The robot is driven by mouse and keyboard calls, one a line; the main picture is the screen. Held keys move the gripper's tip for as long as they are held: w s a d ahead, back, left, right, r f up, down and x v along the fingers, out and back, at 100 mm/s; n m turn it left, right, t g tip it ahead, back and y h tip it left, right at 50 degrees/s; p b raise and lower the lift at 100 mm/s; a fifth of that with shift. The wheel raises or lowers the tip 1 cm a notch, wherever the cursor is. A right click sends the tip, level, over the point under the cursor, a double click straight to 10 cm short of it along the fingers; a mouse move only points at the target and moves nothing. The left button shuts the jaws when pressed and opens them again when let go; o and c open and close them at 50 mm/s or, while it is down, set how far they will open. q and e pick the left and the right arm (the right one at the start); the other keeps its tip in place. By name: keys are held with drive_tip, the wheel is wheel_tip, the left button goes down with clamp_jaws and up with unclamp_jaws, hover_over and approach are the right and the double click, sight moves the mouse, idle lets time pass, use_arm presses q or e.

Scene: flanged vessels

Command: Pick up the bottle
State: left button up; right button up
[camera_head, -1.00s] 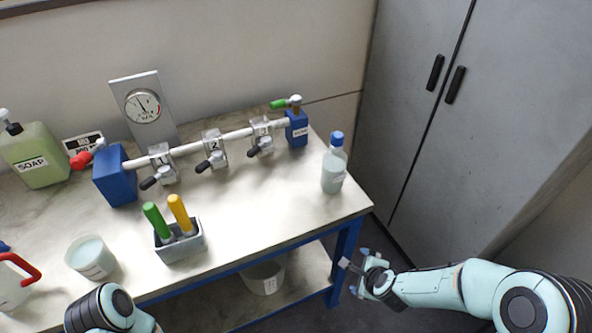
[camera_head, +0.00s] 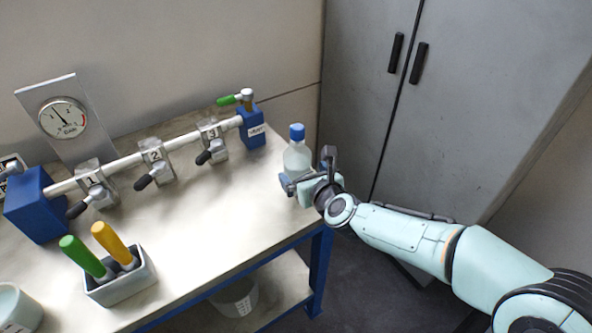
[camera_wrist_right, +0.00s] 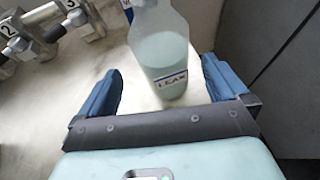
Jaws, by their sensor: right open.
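The bottle (camera_head: 297,155) is clear with a blue cap and pale liquid, upright on the bench near its right corner. In the right wrist view the bottle (camera_wrist_right: 163,55) shows a label reading "LEAK" and stands ahead of and between my two blue fingers. My right gripper (camera_head: 308,172) is open at the near side of the bottle, low on its body, and hides part of its base. The right gripper (camera_wrist_right: 160,85) also shows in the wrist view with a finger on each side and gaps to the bottle. My left gripper is out of view.
A pipe with numbered valves (camera_head: 150,160) runs along the bench (camera_head: 200,235) left of the bottle. A grey holder (camera_head: 122,284) with green and yellow handles stands at the front. A grey cabinet (camera_head: 450,110) is behind my right arm. The bench top just left of the bottle is clear.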

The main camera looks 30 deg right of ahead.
drive_tip(key=x, duration=0.6)
drive_tip(key=shift+w+d+r, duration=0.1)
drive_tip(key=shift+d+r, duration=0.15)
drive_tip(key=shift+r, duration=0.1)
drive_tip(key=c, duration=1.3)
